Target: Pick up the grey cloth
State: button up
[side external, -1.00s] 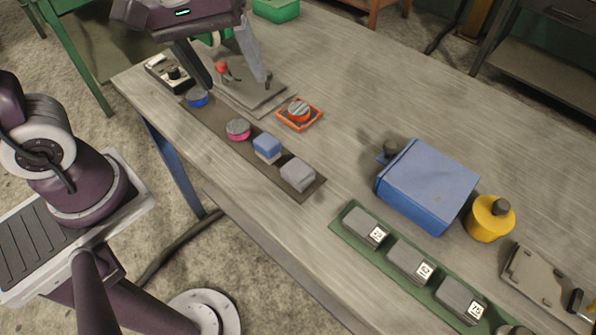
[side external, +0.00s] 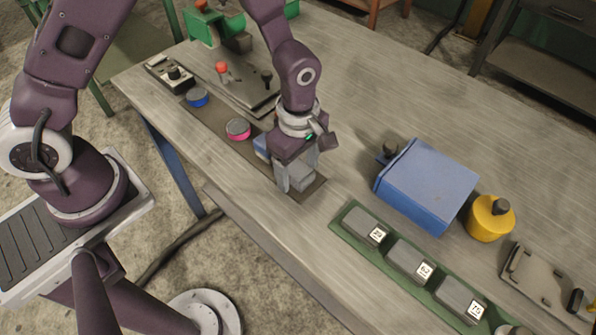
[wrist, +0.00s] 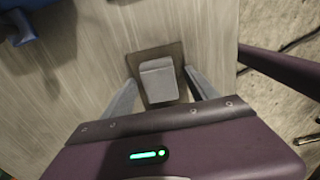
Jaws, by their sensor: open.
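The grey cloth (side external: 302,182) is a small folded block at the near-right end of a dark strip (side external: 314,190) on the workbench. In the wrist view the cloth (wrist: 158,82) lies on the strip, centred between the two fingers. My gripper (side external: 296,178) is over the cloth, pointing down and open, with one finger on each side of it. The gripper (wrist: 160,84) shows a gap between each finger and the cloth in the wrist view. The fingers partly hide the cloth in the side view.
A blue cloth (side external: 262,147), a pink-and-grey disc (side external: 238,129) and a blue disc (side external: 197,97) share the strip. A blue box (side external: 428,185) and a green strip (side external: 345,222) with several grey numbered blocks stand to the right. A yellow canister (side external: 489,218) is farther right.

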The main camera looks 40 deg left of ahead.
aim_at(298, 169)
jog(key=c, duration=1.5)
jog(key=shift+o, duration=0.2)
notch_tip(298, 169, up, 10)
